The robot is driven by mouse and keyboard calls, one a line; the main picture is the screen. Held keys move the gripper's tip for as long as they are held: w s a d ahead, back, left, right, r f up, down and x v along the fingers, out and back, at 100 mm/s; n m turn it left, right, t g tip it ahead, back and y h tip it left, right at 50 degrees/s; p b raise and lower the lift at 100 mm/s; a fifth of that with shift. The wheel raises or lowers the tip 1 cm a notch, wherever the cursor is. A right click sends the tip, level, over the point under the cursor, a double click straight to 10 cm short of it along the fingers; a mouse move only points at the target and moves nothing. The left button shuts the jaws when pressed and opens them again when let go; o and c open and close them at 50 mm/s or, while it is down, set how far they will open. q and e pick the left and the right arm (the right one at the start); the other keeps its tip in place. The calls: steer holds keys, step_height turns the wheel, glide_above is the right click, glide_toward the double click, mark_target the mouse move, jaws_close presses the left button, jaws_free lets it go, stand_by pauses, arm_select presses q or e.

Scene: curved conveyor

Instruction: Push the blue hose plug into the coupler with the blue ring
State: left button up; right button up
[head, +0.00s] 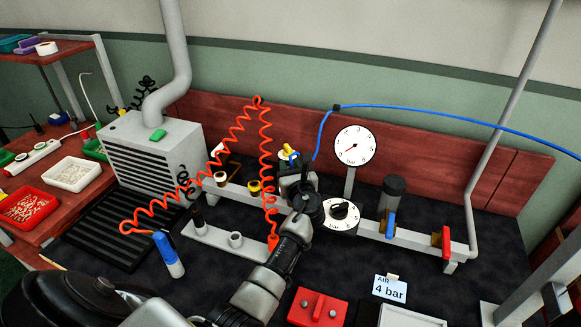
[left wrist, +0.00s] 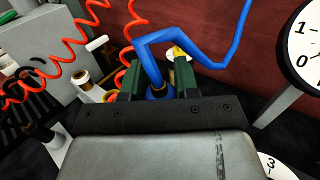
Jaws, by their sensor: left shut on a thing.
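My left gripper (head: 297,180) is at the middle of the bench, over the back manifold. In the left wrist view its green-padded fingers (left wrist: 158,82) are shut on the blue hose plug (left wrist: 155,88), which points down between them. The blue hose (head: 372,107) rises from the gripper and runs off to the right; it bends just above the fingers in the left wrist view. Some blue shows low around the plug, but the fingers and palm hide its tip. I cannot tell whether it is in the blue-ring coupler. My right gripper is not in view.
Other couplers (head: 221,179) stand left on the manifold (head: 235,190). A coiled orange hose (head: 185,197) hangs in front. A gauge (head: 354,145), a blue-handled valve (head: 390,224) and a red-handled valve (head: 446,241) stand to the right. A grey vented box (head: 152,150) is at left.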

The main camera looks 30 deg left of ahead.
arm_select(q)
steer(key=shift+f+b, duration=1.2)
steer(key=shift+f, duration=0.55)
steer(key=o, duration=1)
steer(key=shift+o, duration=0.2)
steer(key=v, duration=1.1)
